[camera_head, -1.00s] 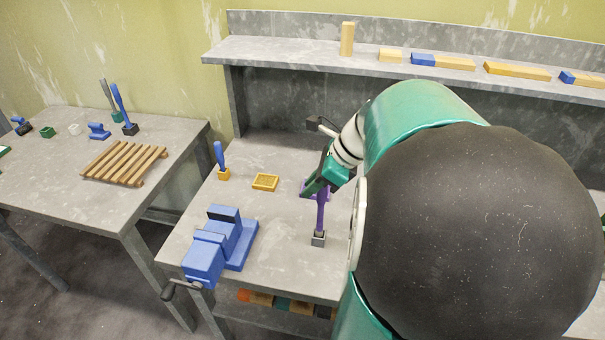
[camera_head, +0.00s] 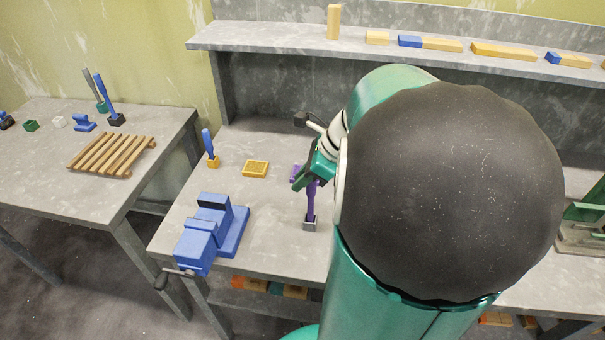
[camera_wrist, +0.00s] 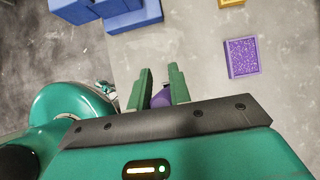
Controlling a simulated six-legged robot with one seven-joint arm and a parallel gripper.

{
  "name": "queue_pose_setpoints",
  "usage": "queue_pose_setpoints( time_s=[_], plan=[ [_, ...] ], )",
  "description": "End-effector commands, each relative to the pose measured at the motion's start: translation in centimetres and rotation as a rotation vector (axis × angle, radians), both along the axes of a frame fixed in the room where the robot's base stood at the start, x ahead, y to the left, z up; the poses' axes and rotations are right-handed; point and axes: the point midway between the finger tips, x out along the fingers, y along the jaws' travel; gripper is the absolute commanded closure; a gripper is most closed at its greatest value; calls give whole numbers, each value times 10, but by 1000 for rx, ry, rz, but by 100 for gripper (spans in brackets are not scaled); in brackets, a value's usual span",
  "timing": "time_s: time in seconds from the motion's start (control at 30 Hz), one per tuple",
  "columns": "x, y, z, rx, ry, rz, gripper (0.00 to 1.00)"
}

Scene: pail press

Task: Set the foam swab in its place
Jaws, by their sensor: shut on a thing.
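The foam swab (camera_head: 311,203) is a purple-handled stick, roughly upright on the grey bench. Its lower end meets a small grey block-like holder (camera_head: 310,225); I cannot tell how deep it sits inside, and its foam end is hidden. My gripper (camera_head: 305,180) is shut on the upper part of the swab. In the wrist view, the purple handle (camera_wrist: 161,97) shows between the green fingers of my gripper (camera_wrist: 161,72). A purple speckled tray (camera_wrist: 243,57) lies near the gripper; it is mostly hidden in the head view.
A blue vise (camera_head: 212,232) stands left on the bench. Behind it are a yellow tray (camera_head: 255,169) and a blue-handled tool in a yellow holder (camera_head: 212,161). A shelf with wooden blocks (camera_head: 334,22) runs behind. A side table holds a wooden rack (camera_head: 112,155).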

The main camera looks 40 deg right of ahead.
Motion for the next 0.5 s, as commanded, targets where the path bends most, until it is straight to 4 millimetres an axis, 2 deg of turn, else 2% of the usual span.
queue_pose_setpoints(
  time_s=[0.4,0.43,0.5],
  plan=[
    [0,0,-3,0,0,1,100],
    [0,0,-3,0,0,1,74],
    [0,0,-3,0,0,1,61]
  ],
)
